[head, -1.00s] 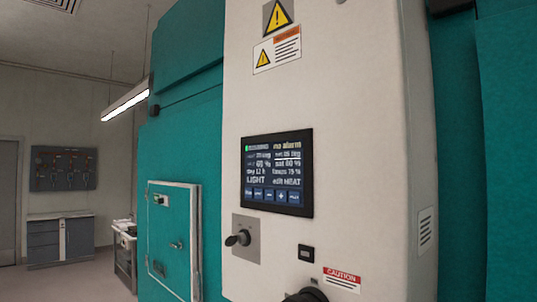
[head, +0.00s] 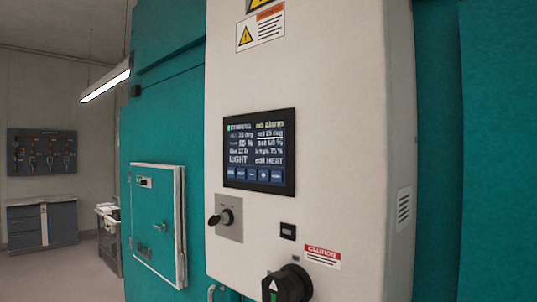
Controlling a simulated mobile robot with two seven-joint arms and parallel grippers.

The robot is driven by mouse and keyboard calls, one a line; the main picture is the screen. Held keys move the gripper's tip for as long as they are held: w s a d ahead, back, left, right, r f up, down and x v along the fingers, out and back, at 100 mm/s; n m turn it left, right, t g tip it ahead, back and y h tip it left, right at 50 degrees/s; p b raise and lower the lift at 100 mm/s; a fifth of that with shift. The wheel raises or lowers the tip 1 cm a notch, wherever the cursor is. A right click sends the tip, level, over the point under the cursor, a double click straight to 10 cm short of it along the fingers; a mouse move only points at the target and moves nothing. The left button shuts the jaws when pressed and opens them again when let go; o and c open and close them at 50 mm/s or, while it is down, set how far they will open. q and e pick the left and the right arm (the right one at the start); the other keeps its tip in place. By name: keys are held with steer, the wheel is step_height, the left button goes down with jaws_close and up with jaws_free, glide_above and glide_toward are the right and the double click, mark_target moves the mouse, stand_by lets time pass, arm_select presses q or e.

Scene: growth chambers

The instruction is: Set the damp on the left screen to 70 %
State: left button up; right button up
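One dark screen (head: 259,152) is set in a pale control cabinet (head: 345,130). Its small text is partly legible: a line at the top right seems to read "no alarm", a set value near 25 deg, a set value that looks like 60 %, lamps near 75 %, "LIGHT", and "edit HEAT". A row of blue touch keys (head: 252,174) runs along its bottom edge. No second screen is in view, so I cannot tell from the picture alone whether this is the left one. Neither of my grippers is in view.
Below the screen are a small black knob on a grey plate (head: 228,217), a small black module (head: 288,231) and a large black rotary switch (head: 287,285). A teal door panel (head: 157,220) is left of the cabinet.

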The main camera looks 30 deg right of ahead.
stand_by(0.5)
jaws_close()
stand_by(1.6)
